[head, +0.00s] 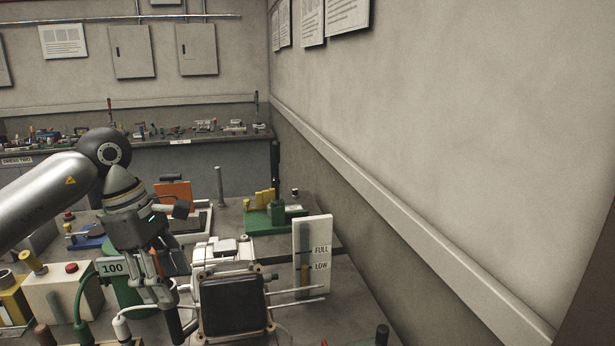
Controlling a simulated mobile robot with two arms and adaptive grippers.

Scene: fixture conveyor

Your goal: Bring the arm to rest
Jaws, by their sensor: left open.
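My left arm comes in from the left, and my left gripper (166,298) points down over the crowded bench. Its fingers are open. They hang in front of the green part with the "100" label (112,269) and just left of the dark square-faced fixture (231,303). I cannot tell whether the fingertips touch anything there. My right gripper does not show.
A white gauge board marked FULL and LOW (313,257) stands right of the fixture. A green block fixture (270,217) and an orange panel (174,200) stand behind. A white box with a red button (62,292) is at the left. The wall closes the right side.

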